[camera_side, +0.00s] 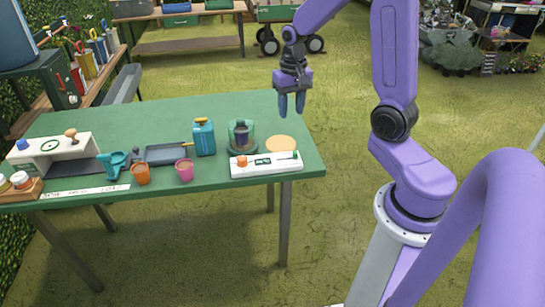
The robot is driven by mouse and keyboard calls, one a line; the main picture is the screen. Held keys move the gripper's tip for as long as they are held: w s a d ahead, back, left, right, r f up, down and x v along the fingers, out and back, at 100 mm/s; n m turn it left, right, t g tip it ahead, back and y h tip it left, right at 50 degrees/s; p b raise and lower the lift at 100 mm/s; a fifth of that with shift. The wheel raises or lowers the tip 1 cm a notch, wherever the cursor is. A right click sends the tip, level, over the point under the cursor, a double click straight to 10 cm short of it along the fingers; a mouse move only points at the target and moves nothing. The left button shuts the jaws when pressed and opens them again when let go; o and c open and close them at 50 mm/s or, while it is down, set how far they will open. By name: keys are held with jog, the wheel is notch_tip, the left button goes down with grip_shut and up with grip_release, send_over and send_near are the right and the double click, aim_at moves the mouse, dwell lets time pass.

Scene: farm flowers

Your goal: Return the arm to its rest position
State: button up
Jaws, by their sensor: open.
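My gripper (291,104) hangs from my purple arm, fingers pointing down, above and just past the right back edge of the green table (240,104). It is open and empty, apart from everything on the table. The nearest things to it are a green-rimmed glass-like holder with a dark item inside (241,135), a round tan disc (281,144) and a white panel with an orange knob (266,163). No marked rest place shows in this view.
On the table stand a teal can (204,137), a dark tray (166,154), an orange pot (141,174), a pink pot (185,170), a teal funnel-like item (113,163) and a white stand (55,151). A wooden bench (190,45) and a wheeled cart (290,42) are behind.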

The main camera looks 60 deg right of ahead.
jog(key=s+a+r+n, duration=0.2)
jog(key=s+a+n, duration=0.25)
jog(key=a, duration=0.25)
jog(key=s+a+r+n, duration=0.1)
jog(key=s+a+n, duration=0.3)
jog(key=a+n, duration=0.25)
jog(key=s+a+r+n, duration=0.1)
jog(key=s+a+n, duration=0.3)
jog(key=s, duration=0.9)
jog(key=shift+s+a+r+n, duration=0.15)
jog(key=shift+n, duration=1.75)
